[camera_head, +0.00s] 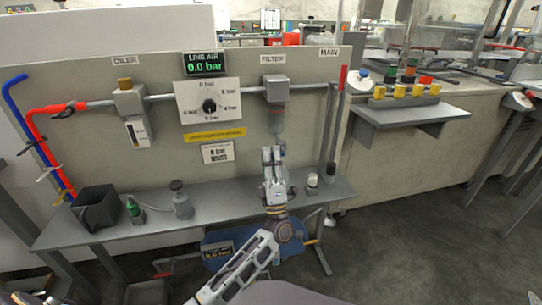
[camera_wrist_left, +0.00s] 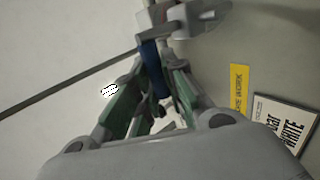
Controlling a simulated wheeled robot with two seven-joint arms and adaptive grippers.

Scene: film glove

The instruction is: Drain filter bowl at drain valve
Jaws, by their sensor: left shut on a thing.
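The filter housing (camera_head: 276,90) is a grey block on the pipe under the FILTER label, with a greyish see-through filter bowl (camera_head: 276,120) hanging below it. My left gripper (camera_head: 272,156) is raised right below the bowl. In the left wrist view, my left gripper (camera_wrist_left: 158,98) has its green-padded fingers shut around the lower end of a dark blue part (camera_wrist_left: 150,66) below a grey fitting. This seems to be the drain valve at the bowl's bottom; the fingers largely hide it. My right gripper is not in view.
The display (camera_head: 204,62) reads 0.0 bar. A dark bin (camera_head: 97,208), a green bottle (camera_head: 134,209), a grey can (camera_head: 181,203) and a small white-topped jar (camera_head: 312,181) stand on the narrow shelf (camera_head: 225,192). A blue tank (camera_head: 225,250) is below.

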